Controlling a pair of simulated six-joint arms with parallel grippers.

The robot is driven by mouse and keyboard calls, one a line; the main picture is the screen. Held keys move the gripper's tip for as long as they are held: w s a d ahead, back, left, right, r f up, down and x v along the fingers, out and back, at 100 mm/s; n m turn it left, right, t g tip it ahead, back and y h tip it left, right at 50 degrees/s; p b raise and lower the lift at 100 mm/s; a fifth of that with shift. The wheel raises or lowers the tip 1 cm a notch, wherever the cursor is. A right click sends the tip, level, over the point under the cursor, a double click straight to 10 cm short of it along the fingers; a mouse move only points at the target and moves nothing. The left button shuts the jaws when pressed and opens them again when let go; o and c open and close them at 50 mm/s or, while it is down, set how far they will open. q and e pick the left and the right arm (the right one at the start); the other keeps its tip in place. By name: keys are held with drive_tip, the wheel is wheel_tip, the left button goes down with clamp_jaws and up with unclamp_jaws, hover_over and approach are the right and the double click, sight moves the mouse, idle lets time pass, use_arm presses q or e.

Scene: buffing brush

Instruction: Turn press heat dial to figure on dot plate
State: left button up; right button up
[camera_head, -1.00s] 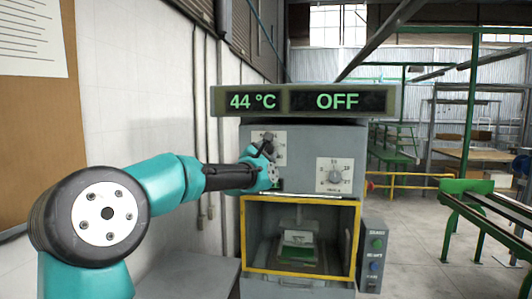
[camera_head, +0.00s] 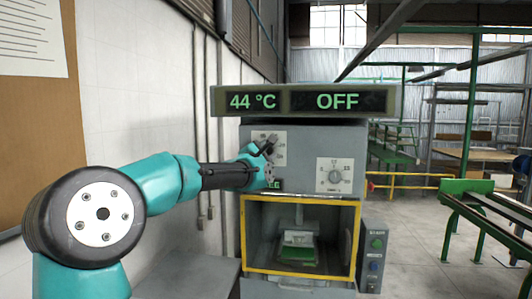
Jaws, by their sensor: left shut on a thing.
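The grey press (camera_head: 310,140) stands ahead with two dials on its front. The left dial's white scale plate (camera_head: 281,137) shows behind my left gripper (camera_head: 268,148), which is shut at the dial and hides most of its knob. The right dial (camera_head: 335,176) has a round knob on a white plate with numbers around it; nothing touches it. A small dark plate with green marks (camera_head: 275,184) sits just below my left gripper; its figure is too small to read surely. My right gripper is not in view.
A display (camera_head: 305,101) on top of the press reads 44 °C and OFF. Below the dials is a yellow-framed opening (camera_head: 357,240) with a green block (camera_head: 298,255) inside. A box with green and blue buttons (camera_head: 376,255) is at the right. A white wall stands left.

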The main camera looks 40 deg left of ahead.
use_arm(q)
drive_tip(key=m+g+h, duration=0.1)
drive_tip(key=m, duration=0.2)
drive_tip(key=m+g, duration=0.1)
drive_tip(key=m, duration=0.3)
drive_tip(key=shift+r+m+h, duration=0.15)
drive_tip(key=shift+m+h, duration=0.15)
drive_tip(key=shift+h, duration=0.1)
drive_tip(key=m+g+y, duration=0.2)
drive_tip(key=m, duration=0.3)
drive_tip(key=m+g+y, duration=0.1)
drive_tip(key=m+g, duration=0.1)
drive_tip(key=m, duration=0.3)
drive_tip(key=m+g+y, duration=0.2)
drive_tip(key=m, duration=0.3)
drive_tip(key=shift+w+d+r+g+y, duration=0.1)
drive_tip(key=shift+d+r+g+y, duration=0.1)
drive_tip(key=shift+g+y, duration=0.15)
drive_tip(key=o, duration=0.9)
